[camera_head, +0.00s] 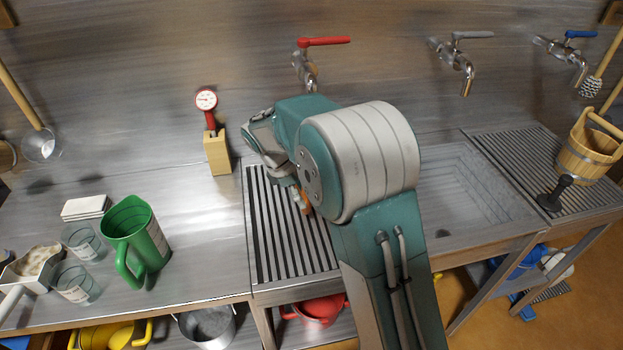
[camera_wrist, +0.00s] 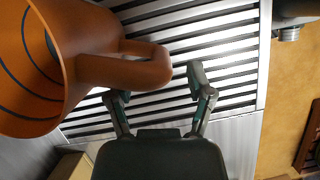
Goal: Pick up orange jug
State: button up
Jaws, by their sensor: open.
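The orange jug (camera_wrist: 75,55) fills the upper left of the wrist view, its open mouth facing the camera. Its looped handle (camera_wrist: 150,72) reaches right, toward the space between my fingertips. My gripper (camera_wrist: 157,92) is open, with one finger close to the handle on the left and the other right of it. I cannot tell whether either finger touches the handle. In the head view only a small orange part of the jug (camera_head: 304,203) shows beside my arm, which hides the rest.
The jug is over a slatted drain rack (camera_head: 280,240). A green jug (camera_head: 135,240) and glass beakers stand on the counter at left. A red gauge in a wooden block (camera_head: 217,153) stands behind. A sink basin (camera_head: 455,195) lies right, with a wooden bucket (camera_head: 588,150) beyond.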

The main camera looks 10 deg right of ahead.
jog(key=shift+x, duration=1.1)
grip_shut()
jog(key=shift+r, duration=0.1)
